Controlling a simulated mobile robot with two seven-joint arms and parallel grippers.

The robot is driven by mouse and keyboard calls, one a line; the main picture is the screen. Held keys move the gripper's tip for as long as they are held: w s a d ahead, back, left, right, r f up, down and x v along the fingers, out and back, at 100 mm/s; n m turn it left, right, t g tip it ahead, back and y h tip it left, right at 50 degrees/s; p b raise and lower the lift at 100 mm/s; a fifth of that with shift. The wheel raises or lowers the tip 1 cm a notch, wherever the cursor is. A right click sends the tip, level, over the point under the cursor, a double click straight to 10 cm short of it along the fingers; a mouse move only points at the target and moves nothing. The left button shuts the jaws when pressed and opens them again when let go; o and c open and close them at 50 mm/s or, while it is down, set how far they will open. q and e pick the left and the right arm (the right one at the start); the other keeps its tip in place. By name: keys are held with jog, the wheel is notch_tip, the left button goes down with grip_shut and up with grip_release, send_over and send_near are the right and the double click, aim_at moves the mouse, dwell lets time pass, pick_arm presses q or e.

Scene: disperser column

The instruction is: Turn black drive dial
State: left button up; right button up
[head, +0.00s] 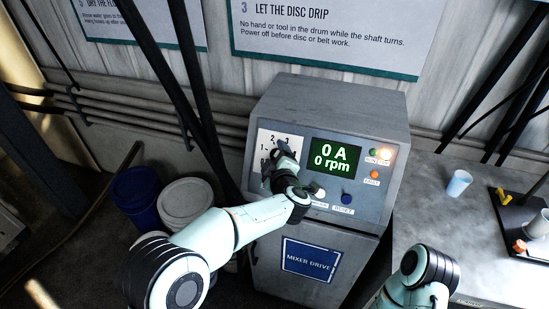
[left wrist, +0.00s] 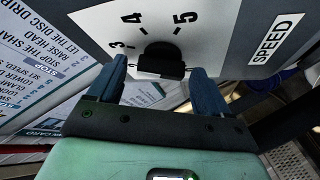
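The black drive dial (left wrist: 162,61) is on a white scale plate with numbers, near the top middle of the left wrist view. In the head view the plate (head: 268,139) is on the left of the grey control box, and my gripper mostly hides the dial. My left gripper (head: 280,156) is at the plate. In the left wrist view its two blue fingers (left wrist: 161,82) are spread apart, with the dial between and just beyond their tips. I cannot tell whether either finger touches it. My right arm shows at the lower right of the head view, but its gripper is not visible.
The control box (head: 325,95) has a green display (head: 336,157) reading 0 A and 0 rpm. A light-blue cup (head: 459,183) stands on the right bench. A blue bucket (head: 135,197) and white bucket stand left.

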pick_arm(q)
jog(key=b+v, duration=0.2)
jog(key=v, duration=1.1)
jog(key=shift+s, duration=0.2)
pick_arm(e)
jog(key=f, duration=0.1)
jog(key=s+f, duration=0.1)
jog(key=shift+s+f, duration=0.2)
jog(key=shift+f, duration=0.1)
pick_arm(q)
jog(key=shift+r, duration=0.1)
